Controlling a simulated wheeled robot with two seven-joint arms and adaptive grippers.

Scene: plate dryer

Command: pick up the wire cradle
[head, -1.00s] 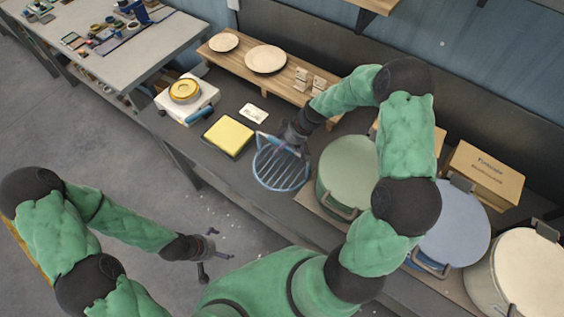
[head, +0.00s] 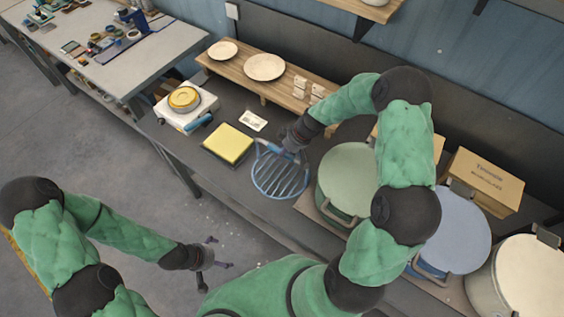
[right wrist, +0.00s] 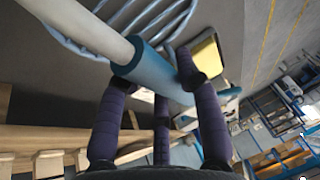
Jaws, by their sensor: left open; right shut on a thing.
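The wire cradle (head: 280,178) is a round blue-grey rack of parallel wires with a blue-sleeved handle, over the dark bench beside the green-lidded drum. My right gripper (head: 287,150) is shut on its handle. In the right wrist view the fingers of the right gripper (right wrist: 160,95) close around the blue sleeve of the handle, and the wires of the wire cradle (right wrist: 150,18) show at the top. Whether the rack touches the bench is hard to tell. My left gripper (head: 215,265) is open and empty, over the floor in front of the bench.
A yellow sponge pad (head: 229,143) and a white card (head: 253,121) lie left of the cradle. A wooden shelf (head: 300,100) with plates stands behind. A green-lidded drum (head: 348,175) stands close on the right, with a blue-lidded drum (head: 455,230) beyond.

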